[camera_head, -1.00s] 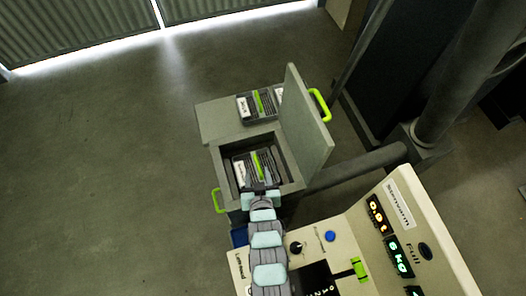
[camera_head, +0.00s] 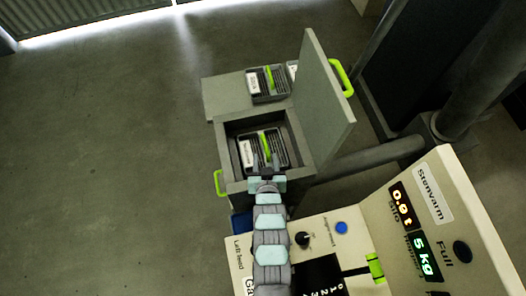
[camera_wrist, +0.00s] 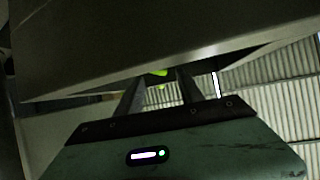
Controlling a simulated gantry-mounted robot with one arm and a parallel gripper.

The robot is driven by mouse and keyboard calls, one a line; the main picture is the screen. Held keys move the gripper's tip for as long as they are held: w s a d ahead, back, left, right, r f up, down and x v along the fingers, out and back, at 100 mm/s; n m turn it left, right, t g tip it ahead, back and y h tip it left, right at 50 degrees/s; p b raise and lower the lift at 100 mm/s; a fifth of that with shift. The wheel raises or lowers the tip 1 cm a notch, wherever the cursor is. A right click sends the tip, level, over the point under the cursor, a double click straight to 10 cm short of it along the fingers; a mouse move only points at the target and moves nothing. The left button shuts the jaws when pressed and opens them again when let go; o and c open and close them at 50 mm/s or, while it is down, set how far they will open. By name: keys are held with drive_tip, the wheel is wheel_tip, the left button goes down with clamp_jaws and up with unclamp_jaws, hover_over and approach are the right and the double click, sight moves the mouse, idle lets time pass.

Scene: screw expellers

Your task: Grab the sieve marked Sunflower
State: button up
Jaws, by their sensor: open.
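A dark sieve with a white label and a green strip (camera_head: 266,148) lies inside the open box (camera_head: 222,160). A second sieve of the same kind (camera_head: 267,84) lies on the flat top behind the box. The label writing is too small to read, so I cannot tell which is marked Sunflower. My gripper (camera_head: 265,162) is open, its fingers over the near edge of the sieve in the box. In the wrist view my gripper (camera_wrist: 158,82) shows two parted fingers with a bit of green beyond them. I cannot tell whether the fingers touch the sieve.
The box's raised lid (camera_head: 325,105) with a green handle (camera_head: 341,78) stands at its right. Another green handle (camera_head: 219,183) is on the box's left side. A beige control panel (camera_head: 440,205) stands at the lower right. A pipe (camera_head: 370,155) runs behind it. The floor at left is clear.

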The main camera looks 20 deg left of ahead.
sight(267, 149)
drive_tip(key=shift+w+a+f, duration=0.1)
drive_tip(key=shift+w+a, duration=0.05)
drive_tip(key=shift+w, duration=0.4)
drive_tip(key=x, duration=0.4)
drive_tip(key=shift+w+f, duration=0.1)
drive_tip(key=shift+w, duration=0.25)
clamp_jaws()
drive_tip(key=shift+s+d, duration=0.1)
drive_tip(key=shift+d, duration=0.1)
idle(0.5)
